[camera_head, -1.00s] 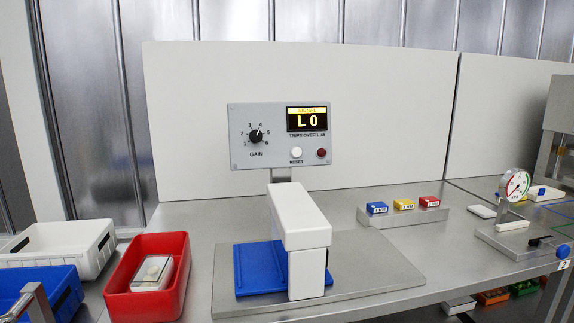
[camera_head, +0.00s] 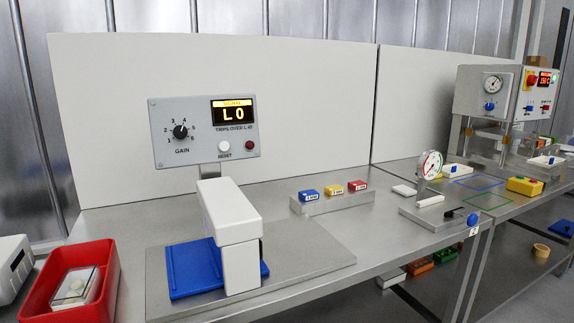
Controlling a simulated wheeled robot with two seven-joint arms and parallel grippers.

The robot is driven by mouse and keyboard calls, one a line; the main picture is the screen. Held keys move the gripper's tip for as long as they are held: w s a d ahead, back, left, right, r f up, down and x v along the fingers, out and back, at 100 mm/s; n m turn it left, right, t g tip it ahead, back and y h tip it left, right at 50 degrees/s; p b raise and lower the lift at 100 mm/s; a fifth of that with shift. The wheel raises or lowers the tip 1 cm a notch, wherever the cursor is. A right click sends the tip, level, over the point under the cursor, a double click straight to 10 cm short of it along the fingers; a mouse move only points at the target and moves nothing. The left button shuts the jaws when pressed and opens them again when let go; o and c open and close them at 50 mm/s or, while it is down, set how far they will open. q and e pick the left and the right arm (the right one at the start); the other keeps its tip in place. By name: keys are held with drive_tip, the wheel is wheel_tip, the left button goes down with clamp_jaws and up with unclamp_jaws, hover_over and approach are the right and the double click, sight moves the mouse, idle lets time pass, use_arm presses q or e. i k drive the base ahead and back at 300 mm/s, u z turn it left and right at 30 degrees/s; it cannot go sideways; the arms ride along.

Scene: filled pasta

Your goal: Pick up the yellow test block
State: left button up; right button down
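The yellow test block (camera_head: 333,188) sits on a low grey metal holder (camera_head: 340,203) on the bench. It is the middle one of a row, between a blue block (camera_head: 308,195) and a red block (camera_head: 357,185), with a small gap on each side. Each block has a white label on its front, too small to read. Neither of my grippers is in view.
A white arch (camera_head: 228,232) with a blue plate (camera_head: 190,268) stands on a grey base left of the blocks. Behind it is a control panel (camera_head: 205,130) reading LO. A red bin (camera_head: 108,262) is at left. A dial gauge (camera_head: 430,165) stands at right. Bench in front of the holder is clear.

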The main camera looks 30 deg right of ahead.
sight(332, 190)
drive_tip(key=z, duration=2.35)
drive_tip(key=i, duration=1.4)
drive_tip(key=u, duration=1.15)
